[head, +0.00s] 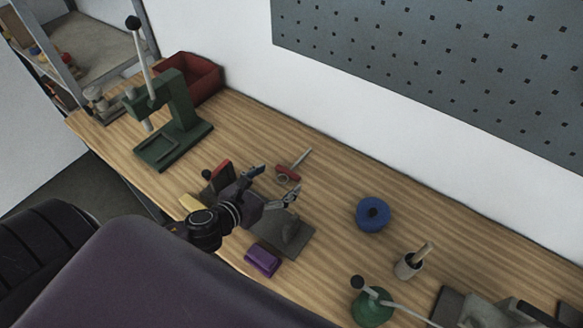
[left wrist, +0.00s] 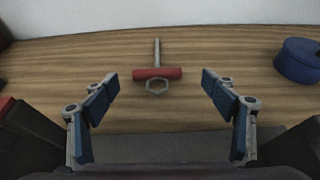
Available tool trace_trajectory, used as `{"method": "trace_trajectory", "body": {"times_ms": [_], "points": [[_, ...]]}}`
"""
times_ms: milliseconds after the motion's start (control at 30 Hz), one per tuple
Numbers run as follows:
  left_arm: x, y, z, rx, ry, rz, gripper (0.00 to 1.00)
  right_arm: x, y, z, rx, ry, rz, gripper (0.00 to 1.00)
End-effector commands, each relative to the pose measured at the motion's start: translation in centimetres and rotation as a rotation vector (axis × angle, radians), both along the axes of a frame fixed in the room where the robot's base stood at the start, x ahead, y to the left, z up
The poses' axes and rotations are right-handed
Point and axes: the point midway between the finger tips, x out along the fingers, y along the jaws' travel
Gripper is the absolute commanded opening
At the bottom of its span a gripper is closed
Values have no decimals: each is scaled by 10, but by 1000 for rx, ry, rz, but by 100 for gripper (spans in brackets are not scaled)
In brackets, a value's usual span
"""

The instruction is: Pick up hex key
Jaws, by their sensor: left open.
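The hex key (head: 288,174) lies on the wooden bench, with a red crosswise handle and a grey shaft pointing toward the wall. In the left wrist view the hex key (left wrist: 157,73) is centred, with a grey hexagonal ring on the near side of its handle. My left gripper (head: 275,184) is open and empty, its fingers pointing at the hex key. In the left wrist view its blue-padded fingers (left wrist: 160,82) stand apart on either side of the handle, touching neither end. My right gripper is not in view.
A grey plate (head: 297,243) and a purple block (head: 262,260) lie near my left gripper. A blue round container (head: 373,214) stands to the right. A green press (head: 172,130) and red bin (head: 196,80) stand at the far left. Bench around the key's shaft is clear.

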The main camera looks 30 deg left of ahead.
Motion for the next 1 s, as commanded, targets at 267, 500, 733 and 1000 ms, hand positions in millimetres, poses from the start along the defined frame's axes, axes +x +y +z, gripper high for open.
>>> {"method": "trace_trajectory", "body": {"times_ms": [267, 500, 733, 1000], "points": [[21, 1, -7, -1, -1, 1, 78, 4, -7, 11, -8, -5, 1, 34], [45, -1, -20, 0, -1, 0, 78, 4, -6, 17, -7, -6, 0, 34], [50, -3, -23, 1, 0, -3, 78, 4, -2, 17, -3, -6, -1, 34], [50, -2, -23, 1, 0, -3, 61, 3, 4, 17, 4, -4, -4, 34]]}}
